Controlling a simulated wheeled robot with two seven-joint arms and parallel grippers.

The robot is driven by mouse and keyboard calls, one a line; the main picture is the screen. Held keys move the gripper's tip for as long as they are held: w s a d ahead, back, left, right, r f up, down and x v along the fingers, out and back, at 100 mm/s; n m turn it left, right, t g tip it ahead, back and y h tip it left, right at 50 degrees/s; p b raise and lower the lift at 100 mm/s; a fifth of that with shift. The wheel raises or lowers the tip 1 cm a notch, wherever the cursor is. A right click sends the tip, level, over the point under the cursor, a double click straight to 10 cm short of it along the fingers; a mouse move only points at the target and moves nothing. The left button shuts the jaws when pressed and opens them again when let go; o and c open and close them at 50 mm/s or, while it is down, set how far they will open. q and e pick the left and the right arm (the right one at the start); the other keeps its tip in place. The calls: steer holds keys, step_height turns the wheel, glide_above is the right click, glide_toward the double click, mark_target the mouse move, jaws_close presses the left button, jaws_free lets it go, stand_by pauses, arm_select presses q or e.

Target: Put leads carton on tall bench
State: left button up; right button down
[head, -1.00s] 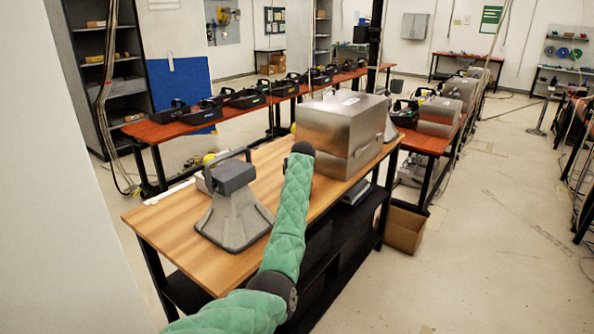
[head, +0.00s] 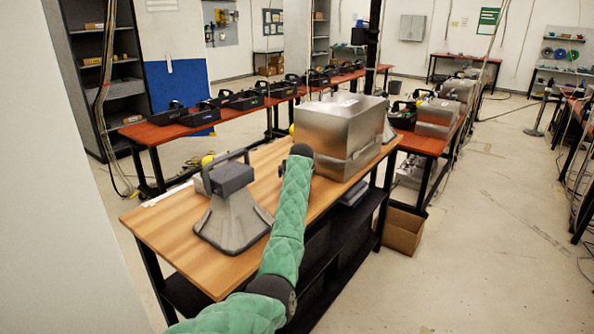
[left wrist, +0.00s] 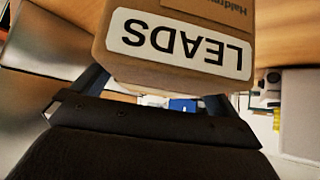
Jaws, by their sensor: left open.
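The leads carton (left wrist: 178,62) is a brown box with a white LEADS label, upside down in the left wrist view. It is close in front of my left gripper (left wrist: 157,96), whose dark fingers are spread on either side of its near end. The gripper is open; I cannot tell whether the fingers touch the carton. In the head view my green-sleeved left arm reaches over the wood-topped bench (head: 160,225) and hides the carton and gripper. Which bench is the tall one is not clear. My right gripper is not in view.
A large metal case (head: 335,125) stands just right of my left arm, and a grey handled device (head: 232,212) just left. Red-topped benches (head: 160,130) with black trays stand behind. An open cardboard box (head: 402,230) is on the floor.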

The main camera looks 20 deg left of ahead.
arm_select(q)
steer(key=b+v, duration=0.3)
steer(key=v, duration=0.8)
steer(key=shift+s+r, duration=0.15)
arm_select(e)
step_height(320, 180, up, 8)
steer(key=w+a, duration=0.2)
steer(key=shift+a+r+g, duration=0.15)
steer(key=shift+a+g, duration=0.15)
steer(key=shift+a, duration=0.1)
arm_select(q)
steer(key=shift+d, duration=0.1)
